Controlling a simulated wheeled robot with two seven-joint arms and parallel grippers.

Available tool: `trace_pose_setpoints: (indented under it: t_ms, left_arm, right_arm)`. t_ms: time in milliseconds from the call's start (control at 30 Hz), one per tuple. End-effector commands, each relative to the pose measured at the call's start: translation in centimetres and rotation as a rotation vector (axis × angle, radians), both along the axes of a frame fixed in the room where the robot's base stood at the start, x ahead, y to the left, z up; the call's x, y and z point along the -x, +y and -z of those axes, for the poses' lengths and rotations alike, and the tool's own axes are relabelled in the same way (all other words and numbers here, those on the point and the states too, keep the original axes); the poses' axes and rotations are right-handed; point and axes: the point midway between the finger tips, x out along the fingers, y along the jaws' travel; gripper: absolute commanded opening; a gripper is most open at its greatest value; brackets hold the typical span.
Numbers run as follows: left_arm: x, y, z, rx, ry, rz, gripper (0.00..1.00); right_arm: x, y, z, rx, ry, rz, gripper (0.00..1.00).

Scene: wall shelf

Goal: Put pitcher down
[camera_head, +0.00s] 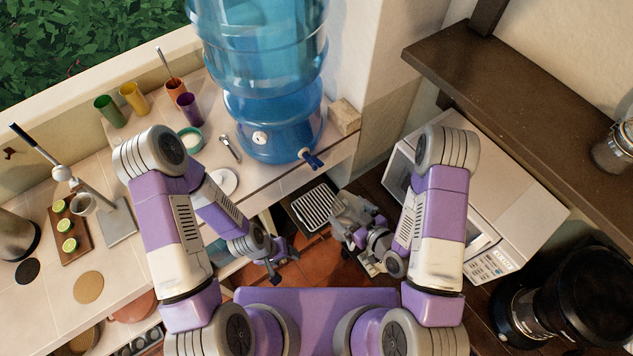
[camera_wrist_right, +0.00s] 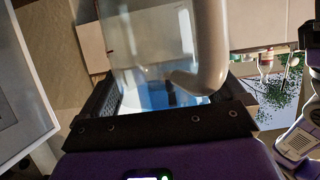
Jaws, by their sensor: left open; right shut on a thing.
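A clear pitcher (camera_wrist_right: 150,40) with a thick pale handle (camera_wrist_right: 208,45) fills the upper middle of the right wrist view. My right gripper (camera_wrist_right: 165,98) is shut on the pitcher, with a dark finger on each side of it. In the head view my right gripper (camera_head: 362,232) is right of centre, in front of the microwave's left side, and the pitcher is hard to make out there. The pitcher's base is hidden. My left gripper (camera_head: 283,262) is open and empty, low near the centre, apart from the pitcher.
A large blue water dispenser (camera_head: 270,125) stands on the tiled counter (camera_head: 285,195), with cups and a lime board (camera_head: 72,235) further left. A metal rack (camera_head: 314,207) lies below the tap. A white microwave (camera_head: 510,200), a black appliance (camera_head: 570,300) and a wooden shelf (camera_head: 520,110) are at right.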

Motion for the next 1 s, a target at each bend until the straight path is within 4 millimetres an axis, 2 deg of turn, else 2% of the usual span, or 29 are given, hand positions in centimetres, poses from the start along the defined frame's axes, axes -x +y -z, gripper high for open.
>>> trace_pose_setpoints:
  t_ms: [33,267,367,500,600,833,1000]
  left_arm:
    - [0.1,0.0,1.5,0.000,0.002,0.000,0.62]
    - [0.1,0.0,4.9,0.000,0.002,0.000,0.62]
    - [0.1,0.0,6.3,0.000,0.001,-0.001,0.62]
    - [0.1,0.0,4.9,0.000,0.001,-0.001,0.62]
    - [0.0,0.0,4.6,0.000,0.001,0.000,0.62]
    - [0.1,0.0,4.4,0.000,0.001,0.000,0.62]
    - [0.1,0.0,3.9,0.000,0.001,0.000,0.62]
  right_arm:
    - [-1.0,0.9,0.3,-0.003,-0.011,-0.005,0.38]
    - [-3.3,2.5,0.4,-0.004,-0.009,-0.003,0.38]
    - [-5.4,4.1,0.4,-0.003,-0.013,-0.005,0.38]
    - [-7.7,5.8,-0.2,-0.003,-0.003,-0.003,0.38]
    - [-8.9,6.5,-0.2,-0.003,-0.003,-0.001,0.38]
    - [-10.1,7.4,-0.1,-0.002,-0.003,-0.002,0.38]
    - [-11.7,8.6,-0.1,-0.002,-0.004,-0.001,0.38]
